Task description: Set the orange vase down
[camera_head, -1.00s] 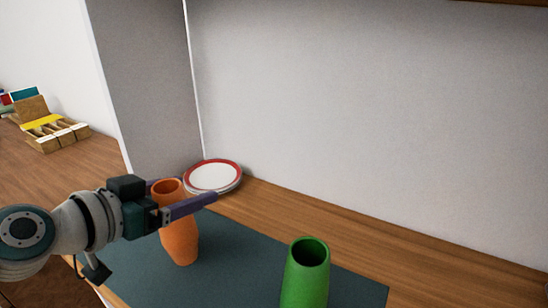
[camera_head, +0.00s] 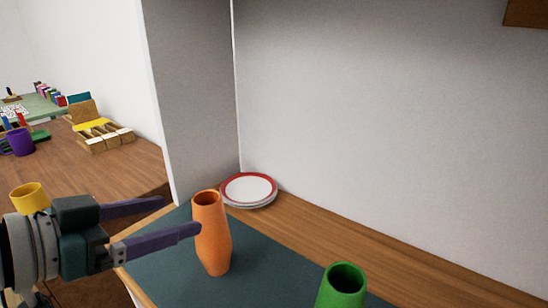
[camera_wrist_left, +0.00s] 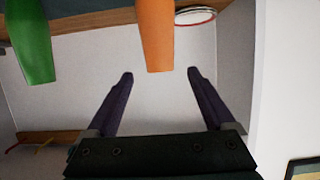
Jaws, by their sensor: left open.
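The orange vase (camera_head: 212,235) stands upright on the dark teal mat (camera_head: 262,275) on the wooden counter. It also shows in the left wrist view (camera_wrist_left: 155,35), beyond the fingertips. My left gripper (camera_head: 180,215) is open and empty, to the left of the vase. Its purple fingers (camera_wrist_left: 160,75) are spread apart in the left wrist view, with nothing between them. In the head view the near fingertip is close to the vase's left side; I cannot tell if it touches. My right gripper does not show.
A green vase (camera_head: 341,287) stands on the mat to the right. Stacked plates with a red rim (camera_head: 249,189) lie behind, by the wall. At left, another wooden table holds a purple mug (camera_head: 20,142) and wooden trays (camera_head: 104,136). A yellow cup (camera_head: 29,197) is behind my left arm.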

